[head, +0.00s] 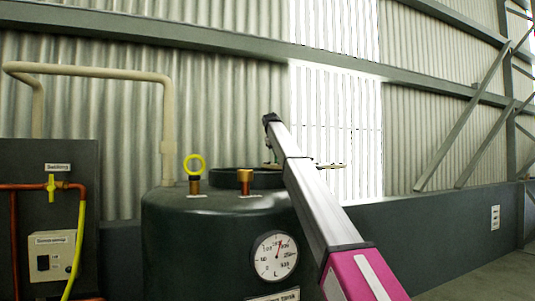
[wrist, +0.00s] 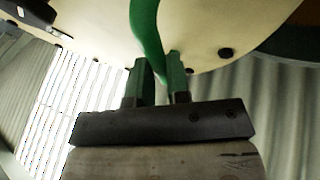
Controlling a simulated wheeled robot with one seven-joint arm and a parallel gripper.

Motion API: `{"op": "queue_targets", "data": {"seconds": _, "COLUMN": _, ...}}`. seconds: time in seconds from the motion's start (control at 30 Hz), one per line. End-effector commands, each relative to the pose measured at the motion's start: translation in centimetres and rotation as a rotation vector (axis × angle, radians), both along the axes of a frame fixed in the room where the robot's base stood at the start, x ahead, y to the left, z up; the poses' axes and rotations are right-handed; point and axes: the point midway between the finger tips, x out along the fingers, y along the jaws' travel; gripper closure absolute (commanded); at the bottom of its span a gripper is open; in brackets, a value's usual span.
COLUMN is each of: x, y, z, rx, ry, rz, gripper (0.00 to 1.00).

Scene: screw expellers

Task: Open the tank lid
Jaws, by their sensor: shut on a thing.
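The dark green tank (head: 215,235) stands in the middle of the head view. The dark raised rim of its top opening (head: 225,178) shows behind the fittings. A thin pale edge, seemingly the lid (head: 330,166), shows either side of my arm, slightly above and right of the rim. In the wrist view the lid (wrist: 225,22) is a large pale disc with dark knobs along its edge and a curved green handle (wrist: 146,28). My gripper (wrist: 162,70) is shut on this handle. My arm hides the gripper and the lid's middle in the head view.
A beige pipe (head: 100,72) rises at the left beside a dark panel (head: 62,205). A low dark wall (head: 440,235) runs right.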

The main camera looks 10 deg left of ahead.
Motion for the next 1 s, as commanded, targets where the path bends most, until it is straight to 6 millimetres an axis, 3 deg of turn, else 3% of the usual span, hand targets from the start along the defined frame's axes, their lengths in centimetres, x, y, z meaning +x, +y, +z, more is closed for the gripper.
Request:
{"op": "queue_targets", "data": {"seconds": 0.1, "x": 1.4, "y": -1.8, "z": 0.1, "rx": -0.001, "ry": -0.002, "rz": -0.074, "gripper": 1.0}}
{"op": "queue_targets", "data": {"seconds": 0.4, "x": 2.7, "y": -4.3, "z": 0.1, "rx": 0.0, "ry": -0.001, "rz": -0.178, "gripper": 1.0}}
{"op": "queue_targets", "data": {"seconds": 0.93, "x": 2.8, "y": -4.8, "z": 0.0, "rx": -0.001, "ry": -0.002, "rz": -0.199, "gripper": 1.0}}
{"op": "queue_targets", "data": {"seconds": 0.97, "x": 2.8, "y": -4.8, "z": 0.0, "rx": -0.001, "ry": -0.002, "rz": -0.199, "gripper": 0.77}}
{"op": "queue_targets", "data": {"seconds": 1.0, "x": 2.8, "y": -4.8, "z": 0.0, "rx": -0.001, "ry": -0.002, "rz": -0.199, "gripper": 0.64}}
